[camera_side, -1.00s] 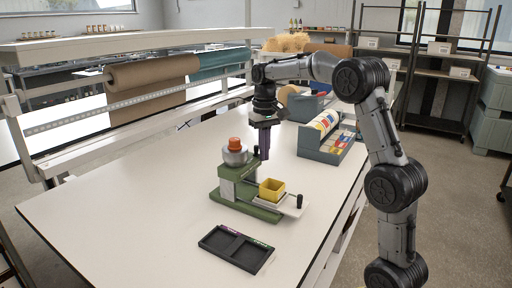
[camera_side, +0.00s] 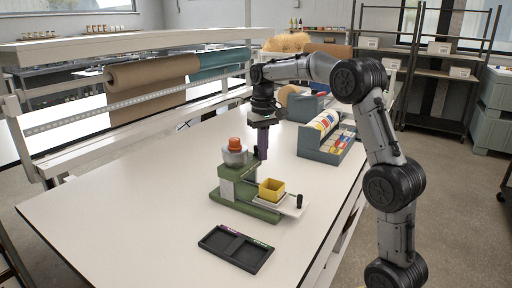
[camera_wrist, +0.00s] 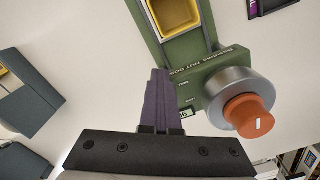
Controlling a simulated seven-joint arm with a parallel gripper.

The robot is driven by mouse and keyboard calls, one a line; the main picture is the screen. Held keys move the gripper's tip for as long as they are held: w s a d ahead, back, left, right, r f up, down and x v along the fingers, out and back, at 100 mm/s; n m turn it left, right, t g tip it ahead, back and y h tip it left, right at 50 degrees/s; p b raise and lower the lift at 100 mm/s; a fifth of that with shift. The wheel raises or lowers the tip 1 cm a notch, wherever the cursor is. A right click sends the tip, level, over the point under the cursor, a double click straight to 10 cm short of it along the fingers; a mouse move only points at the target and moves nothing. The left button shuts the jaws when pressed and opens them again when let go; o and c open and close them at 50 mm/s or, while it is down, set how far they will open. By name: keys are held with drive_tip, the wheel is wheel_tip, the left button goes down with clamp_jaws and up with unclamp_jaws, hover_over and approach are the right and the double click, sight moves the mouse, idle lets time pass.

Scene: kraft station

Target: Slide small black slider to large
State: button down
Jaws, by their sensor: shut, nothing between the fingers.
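A green dispenser (camera_side: 232,190) stands on the white table, and its green top also shows in the wrist view (camera_wrist: 207,72). A silver dial with an orange knob (camera_side: 235,146) sits on it; the knob is large in the wrist view (camera_wrist: 249,116). My gripper (camera_side: 262,157) points down with purple fingers closed and empty, at the dispenser's back edge right of the dial. Contact cannot be told.
A yellow cup (camera_side: 271,190) sits on the dispenser's front, by a white lever with a black knob (camera_side: 299,201). A black two-compartment tray (camera_side: 236,248) lies in front. A grey-blue organizer (camera_side: 326,140) stands behind at right. The table's left part is clear.

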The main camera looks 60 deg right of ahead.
drive_tip(key=shift+s+r, duration=0.15)
drive_tip(key=shift+s, duration=0.1)
wheel_tip(320, 180, up, 7)
idle(1.0)
